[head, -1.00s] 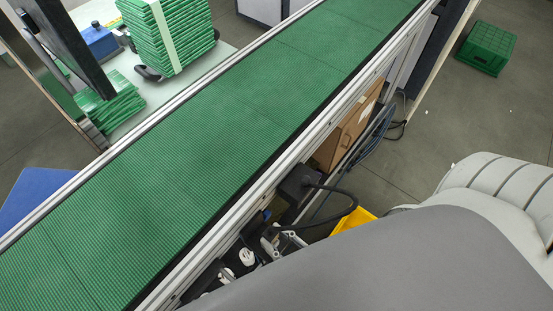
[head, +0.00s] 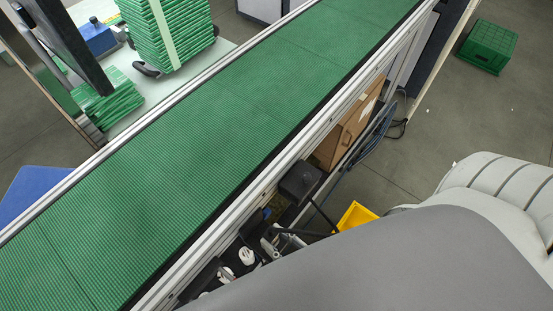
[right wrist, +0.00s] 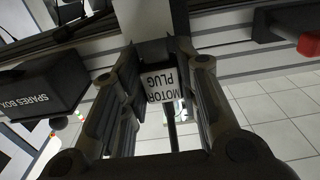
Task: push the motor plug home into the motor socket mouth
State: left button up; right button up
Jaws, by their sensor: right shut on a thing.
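My right gripper (right wrist: 160,62) is shut on the motor plug (right wrist: 164,86), a dark piece with a white label that reads MOTOR PLUG upside down in the right wrist view. In the head view the gripper (head: 268,245) is small and partly hidden beside the conveyor's near side, below a dark box-shaped housing (head: 299,181). A black cable (head: 322,213) runs down from near that housing. I cannot make out the motor socket mouth, nor whether the plug touches it. My left gripper is not in view.
The green conveyor belt (head: 190,170) and its metal rail cross diagonally. A dark spares box (right wrist: 40,88) is at the left in the wrist view. A green crate (head: 486,47) stands on the floor.

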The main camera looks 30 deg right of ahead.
jog(key=shift+f+b, duration=0.35)
jog(key=shift+f, duration=0.25)
jog(key=o, duration=1.2)
jog(key=v, duration=1.2)
jog(key=shift+f, duration=0.1)
